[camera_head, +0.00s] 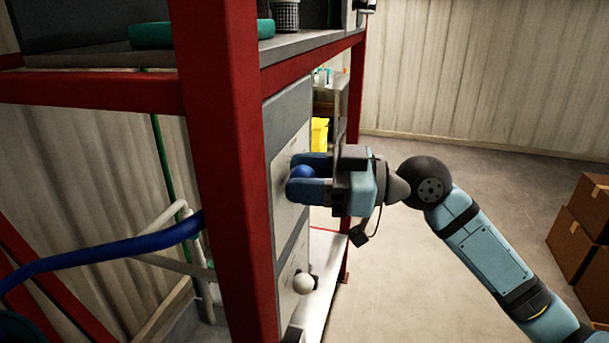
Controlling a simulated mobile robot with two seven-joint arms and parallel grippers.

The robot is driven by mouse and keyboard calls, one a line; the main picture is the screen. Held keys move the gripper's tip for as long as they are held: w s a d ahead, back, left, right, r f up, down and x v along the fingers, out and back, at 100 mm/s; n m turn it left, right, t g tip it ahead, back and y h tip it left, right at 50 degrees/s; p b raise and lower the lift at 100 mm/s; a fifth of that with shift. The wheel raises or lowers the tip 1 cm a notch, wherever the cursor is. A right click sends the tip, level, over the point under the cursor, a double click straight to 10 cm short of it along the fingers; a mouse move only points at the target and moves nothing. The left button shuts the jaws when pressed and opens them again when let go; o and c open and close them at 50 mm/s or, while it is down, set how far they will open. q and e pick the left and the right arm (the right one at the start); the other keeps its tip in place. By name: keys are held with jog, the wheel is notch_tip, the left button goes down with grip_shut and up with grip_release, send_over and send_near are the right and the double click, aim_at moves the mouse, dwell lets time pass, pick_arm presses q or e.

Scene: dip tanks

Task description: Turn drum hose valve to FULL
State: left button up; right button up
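A grey valve panel (286,127) stands behind the red post, seen at a steep angle. A round blue knob (302,172) sits on its upper part, and a round white knob (303,283) sits lower down. My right gripper (305,177) points left at the panel, its two blue fingers above and below the blue knob and closed about it. A thick blue hose (110,250) runs in from the left and passes behind the red post. Any markings on the panel are too small or too oblique to read. My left gripper is not in view.
A red frame post (225,170) stands close in front, left of the panel, with a red beam and a shelf above. Cardboard boxes (585,225) are stacked at the right. A yellow object (319,134) shows behind the panel. The floor between is clear.

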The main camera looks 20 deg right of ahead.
aim_at(304, 143)
grip_shut()
